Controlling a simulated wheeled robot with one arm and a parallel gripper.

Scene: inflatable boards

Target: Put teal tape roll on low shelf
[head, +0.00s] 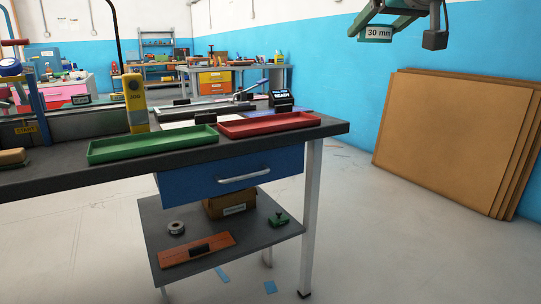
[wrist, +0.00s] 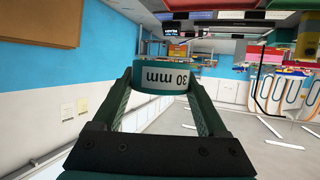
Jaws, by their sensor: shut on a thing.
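The teal tape roll (wrist: 147,75) has a white "30 mm" label and sits between the two green fingers of my gripper (wrist: 160,80) in the wrist view. My gripper is shut on it. In the head view my gripper (head: 392,17) is high at the top right, with the teal roll's label (head: 376,34) facing the camera. The roll is in the air, well above and to the right of the bench. The low shelf (head: 215,254) is the grey board under the workbench, below the blue drawer.
On the low shelf lie a grey roll (head: 176,228), an orange-brown board (head: 197,250), a cardboard box (head: 230,204) and a small green item (head: 279,218). A bench leg (head: 312,220) stands at the shelf's right. Brown panels (head: 450,130) lean on the right wall. Floor between is open.

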